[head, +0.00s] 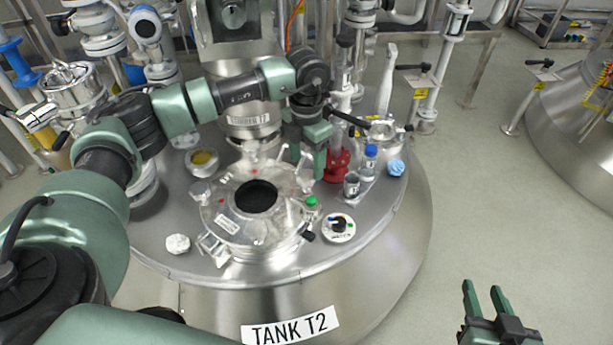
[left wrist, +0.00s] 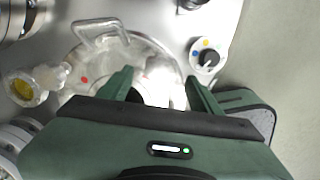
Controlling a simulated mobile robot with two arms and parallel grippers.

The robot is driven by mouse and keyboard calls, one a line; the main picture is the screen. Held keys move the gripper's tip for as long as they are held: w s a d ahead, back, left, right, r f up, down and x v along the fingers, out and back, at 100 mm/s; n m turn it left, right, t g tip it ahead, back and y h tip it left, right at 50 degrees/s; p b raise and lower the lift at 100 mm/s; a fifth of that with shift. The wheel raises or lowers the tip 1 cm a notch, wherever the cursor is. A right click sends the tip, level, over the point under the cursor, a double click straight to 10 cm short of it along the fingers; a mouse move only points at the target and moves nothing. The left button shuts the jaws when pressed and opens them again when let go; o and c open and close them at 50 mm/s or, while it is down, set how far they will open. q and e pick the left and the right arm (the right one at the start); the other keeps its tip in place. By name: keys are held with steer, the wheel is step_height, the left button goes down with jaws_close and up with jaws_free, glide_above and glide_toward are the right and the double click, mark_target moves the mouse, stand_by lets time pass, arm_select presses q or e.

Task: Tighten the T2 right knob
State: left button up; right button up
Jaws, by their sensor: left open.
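Tank T2's round metal lid (head: 232,228) has a dark central opening. At its right edge is a small green-topped knob (head: 311,201), which looks like the right knob; nothing labels it as such. Its tightness cannot be told. My left gripper (head: 307,168) is open above the lid's far right side, apart from the green knob in the picture. In the left wrist view my left gripper's fingers (left wrist: 161,92) are spread over the lid, with nothing visible between them. My right gripper (head: 485,297) is open and empty over the floor at lower right.
A round dial with a black knob (head: 338,225) sits right of the lid. A blue-capped bottle (head: 370,158), a small cup (head: 352,185) and a crumpled blue item (head: 397,167) stand behind it. A crumpled white item (head: 178,243) lies left.

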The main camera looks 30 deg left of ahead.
mark_target(307, 174)
arm_select(q)
steer(key=n+p, duration=0.2)
steer(key=n, duration=0.3)
steer(key=shift+r, duration=0.15)
steer(key=n+p, duration=0.2)
steer(key=n, duration=0.2)
steer(key=shift+p, duration=0.35)
steer(key=n+p, duration=0.1)
steer(key=n, duration=0.1)
steer(key=shift+n, duration=0.3)
step_height(307, 174, down, 4)
steer(key=shift+r+b, duration=0.15)
steer(key=shift+b, duration=1)
arm_select(e)
steer(key=s+d+f+g+h, duration=0.1)
steer(key=s+d+f+g, duration=0.2)
steer(key=s+f+g, duration=0.3)
steer(key=s+d+f+g+h, duration=0.2)
steer(key=s+f+g, duration=0.1)
steer(key=s, duration=0.6)
arm_select(q)
step_height(307, 174, down, 2)
steer(key=shift+f+b, duration=0.15)
steer(key=shift+b, duration=0.4)
steer(key=shift+f, duration=0.2)
arm_select(e)
steer(key=w+a+r+t+y, duration=0.1)
steer(key=w+a+r+t, duration=0.1)
steer(key=w, duration=0.5)
steer(key=shift+t, duration=0.6)
